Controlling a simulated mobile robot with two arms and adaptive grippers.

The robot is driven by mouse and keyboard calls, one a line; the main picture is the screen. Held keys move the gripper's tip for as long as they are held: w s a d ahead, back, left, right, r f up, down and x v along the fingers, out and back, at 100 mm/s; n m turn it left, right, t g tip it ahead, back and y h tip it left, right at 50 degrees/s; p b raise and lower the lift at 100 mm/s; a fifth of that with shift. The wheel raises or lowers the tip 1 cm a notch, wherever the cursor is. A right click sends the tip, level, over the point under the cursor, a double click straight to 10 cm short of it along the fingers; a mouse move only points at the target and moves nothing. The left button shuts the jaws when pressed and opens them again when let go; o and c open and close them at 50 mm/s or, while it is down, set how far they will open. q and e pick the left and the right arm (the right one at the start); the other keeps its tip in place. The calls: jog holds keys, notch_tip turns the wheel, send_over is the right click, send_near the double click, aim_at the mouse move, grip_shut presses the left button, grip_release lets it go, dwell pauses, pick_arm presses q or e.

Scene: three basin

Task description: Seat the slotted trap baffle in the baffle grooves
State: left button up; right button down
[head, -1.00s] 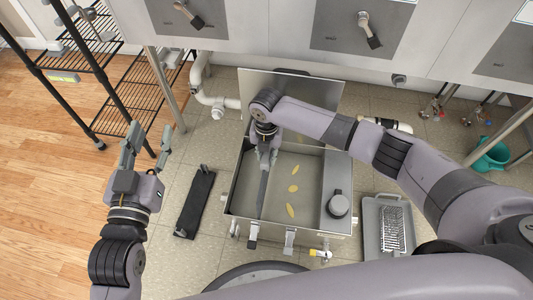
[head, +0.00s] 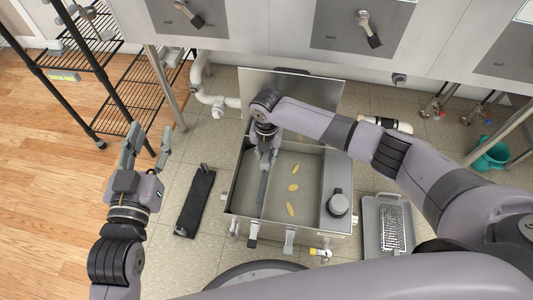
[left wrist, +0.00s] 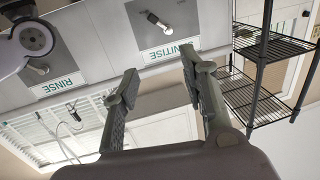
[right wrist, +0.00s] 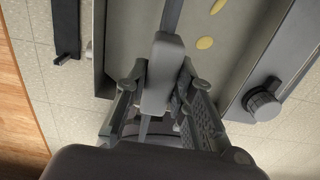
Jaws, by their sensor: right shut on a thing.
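The baffle (head: 263,187) shows in the head view as a thin grey plate seen nearly edge-on, running front to back in the left part of the open trap basin (head: 235,187). My right gripper (head: 266,152) reaches into the basin near its back and is shut on the baffle. In the right wrist view the fingers (right wrist: 160,85) close around a light grey block, with the thin plate (right wrist: 171,14) extending beyond it. The grooves and the baffle's lower edge cannot be made out. My left gripper (head: 149,138) is open and empty, left of the basin.
Yellow scraps (head: 293,188) lie on the basin floor, with a round dark knob (head: 338,205) at its right. A black bar (head: 195,203) lies on the floor at left. A grey tray with a metal strainer (head: 392,228) lies at right. A wire rack (head: 130,95) stands at far left.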

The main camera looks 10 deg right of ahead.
jog(key=shift+f, duration=0.15)
pick_arm(q)
jog(key=shift+d+r+t+h, duration=0.15)
jog(key=shift+r+t+h, duration=0.2)
jog(key=shift+r, duration=0.45)
pick_arm(e)
jog(key=shift+f, duration=0.1)
pick_arm(q)
jog(key=shift+r+t, duration=0.25)
pick_arm(e)
jog(key=shift+f, duration=0.2)
jog(key=shift+f+b, duration=0.2)
jog(key=shift+b, duration=0.2)
jog(key=shift+f+b, duration=0.4)
jog(key=shift+f, duration=0.25)
pick_arm(q)
jog(key=s+r+t+h, duration=0.1)
jog(key=s+r+t, duration=0.1)
jog(key=r, duration=0.3)
jog(key=s+r+t+h+b, duration=0.1)
jog(key=s+r+t, duration=0.1)
jog(key=r+t, duration=0.2)
jog(key=shift+s+d+r+t+h, duration=0.25)
jog(key=shift+r+t+h, duration=0.15)
jog(key=shift+r, duration=0.3)
pick_arm(e)
jog(key=shift+f, duration=1.15)
pick_arm(q)
jog(key=shift+f, duration=0.2)
